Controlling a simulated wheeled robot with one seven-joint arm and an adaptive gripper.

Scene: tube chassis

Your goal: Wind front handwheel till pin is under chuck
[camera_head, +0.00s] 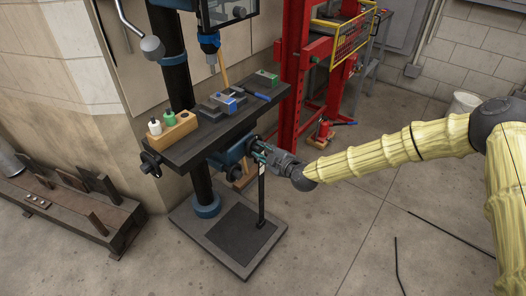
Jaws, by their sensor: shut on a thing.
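The drill press has a blue head with its chuck (210,57) pointing down over the dark work table (185,152). A grey and blue vise (222,104) sits on the table below the chuck, slightly to the right. The pin is too small to make out, so I cannot tell how it lines up with the chuck. My gripper (262,152) is at the table's front side, below its top. It is shut on the front handwheel (254,143), which it largely hides. My arm reaches in from the right.
A second dark handwheel (149,164) is at the table's left end. A wooden block with bottles (173,132) and a green-and-grey block (263,78) sit on the table. A red press frame (291,80) stands behind. Dark rods lie on the floor at right.

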